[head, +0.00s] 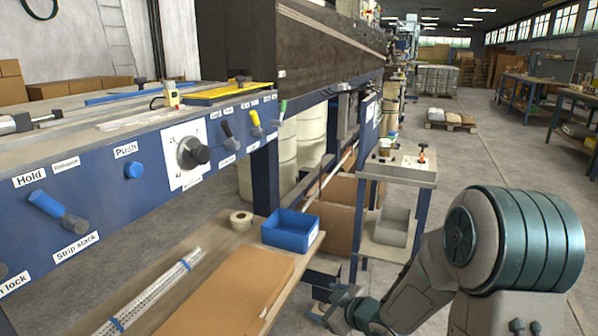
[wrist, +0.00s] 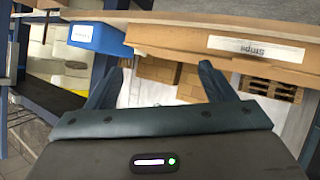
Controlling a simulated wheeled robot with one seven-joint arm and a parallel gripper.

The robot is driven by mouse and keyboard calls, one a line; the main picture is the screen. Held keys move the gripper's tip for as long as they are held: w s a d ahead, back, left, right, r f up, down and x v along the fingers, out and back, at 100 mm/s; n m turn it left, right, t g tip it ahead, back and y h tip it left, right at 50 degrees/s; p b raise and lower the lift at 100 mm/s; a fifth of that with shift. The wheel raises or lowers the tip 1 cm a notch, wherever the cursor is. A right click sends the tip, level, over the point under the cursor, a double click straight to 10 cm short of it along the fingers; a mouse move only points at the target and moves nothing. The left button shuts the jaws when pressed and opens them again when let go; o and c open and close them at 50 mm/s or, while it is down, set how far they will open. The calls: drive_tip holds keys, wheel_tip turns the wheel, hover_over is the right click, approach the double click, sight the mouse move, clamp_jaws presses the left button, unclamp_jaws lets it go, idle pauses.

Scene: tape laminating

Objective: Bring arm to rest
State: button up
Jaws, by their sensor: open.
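My gripper (head: 325,299) is low beside the front edge of the wooden workbench (head: 197,292), near the lower middle of the head view. In the wrist view my gripper (wrist: 160,82) has its two fingers spread apart with nothing between them. My arm bends down and left from the right side of the head view. The bench edge and a blue bin (wrist: 97,38) show beyond the fingers in the wrist view.
A blue machine panel (head: 100,190) with knobs stands behind.

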drive_tip(key=s+d+r+m+g+h+p, duration=0.1)
drive_tip(key=s+d+r+m+h+p, duration=0.2)
drive_tip(key=r, duration=0.4)
drive_tip(key=s+d+r+m+g+h+p, duration=0.1)
drive_tip(key=s+d+r+m+h+p, duration=0.2)
drive_tip(key=r+p, duration=0.35)
drive_tip(key=s+d+r+m+h+p, duration=0.1)
drive_tip(key=s+d+r+h+p, duration=0.2)
drive_tip(key=r, duration=0.5)
drive_tip(key=s+r+m+g+y+p, duration=0.1)
drive_tip(key=s+r+m+g+p, duration=0.3)
drive_tip(key=s+r+p, duration=0.5)
drive_tip(key=s+r+g, duration=0.1)
drive_tip(key=s+r, duration=0.3)
drive_tip(key=s, duration=0.2)
drive_tip(key=shift+s+a+y+p, duration=0.3)
drive_tip(key=shift+a+p, duration=0.05)
drive_tip(key=shift+p, duration=0.05)
drive_tip(key=shift+r, duration=0.1)
